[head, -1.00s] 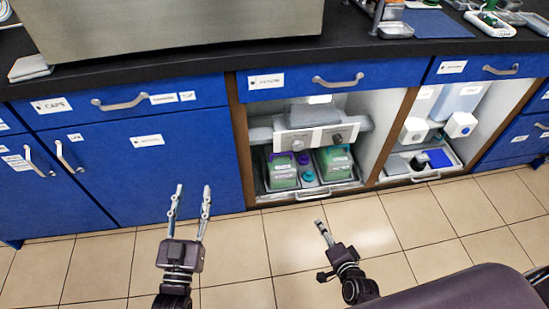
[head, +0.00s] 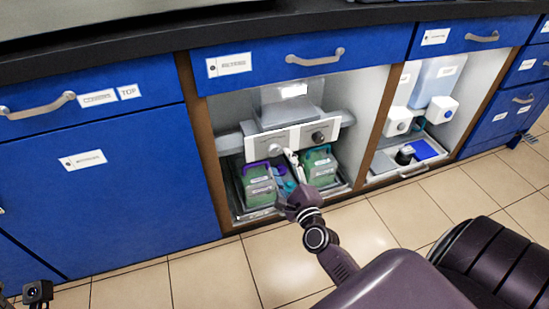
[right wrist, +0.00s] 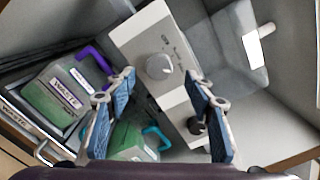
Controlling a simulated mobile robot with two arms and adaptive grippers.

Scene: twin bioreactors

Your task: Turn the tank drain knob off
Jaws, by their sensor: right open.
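A white control panel (head: 290,138) stands inside the open cabinet bay. It carries a pale grey knob (head: 273,148) on the left and a dark knob (head: 318,137) on the right. In the right wrist view the grey knob (right wrist: 159,66) and the dark knob (right wrist: 197,127) both show; their labels are too small to read. My right gripper (head: 291,166) is in front of the panel, below the knobs. In the right wrist view its fingers (right wrist: 160,80) are spread and empty, with the grey knob between their tips in the picture, apparently untouched. A dark part of my left arm shows at the lower left; its fingers are hidden.
Two green containers (head: 257,186) (head: 320,168) stand in a tray below the panel, close to my right gripper. A wooden divider (head: 391,95) separates this bay from one with white bottles. A blue drawer (head: 290,60) is above. Tiled floor lies in front.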

